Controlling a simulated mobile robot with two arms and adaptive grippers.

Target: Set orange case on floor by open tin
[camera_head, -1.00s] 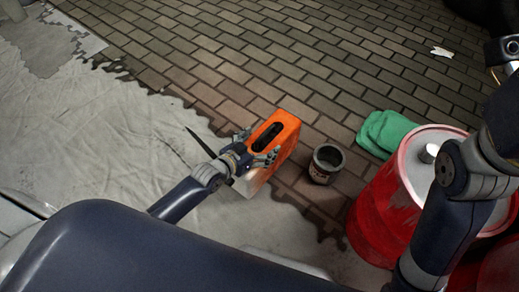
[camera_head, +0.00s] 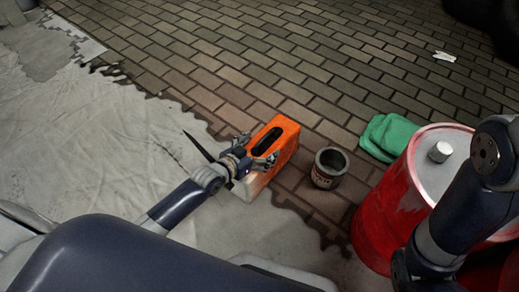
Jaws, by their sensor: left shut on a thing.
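The orange case (camera_head: 286,135) has a dark slot in its top and a pale lower part on its near side. It is in the middle of the head view, at the border of the sheet and the brick floor. My left gripper (camera_head: 256,156) is shut on its near left side. Whether the case's base touches the floor I cannot tell. The open tin (camera_head: 325,170), dark with a label, stands upright on the bricks just right of the case, with a small gap between them. My right arm shows at the right edge, but its gripper is out of view.
A red drum (camera_head: 385,215) with a pale lid stands at the right, under my right arm. A white scrap (camera_head: 444,56) lies far back right. A pale sheet (camera_head: 90,150) covers the left floor. Bricks behind the case are clear.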

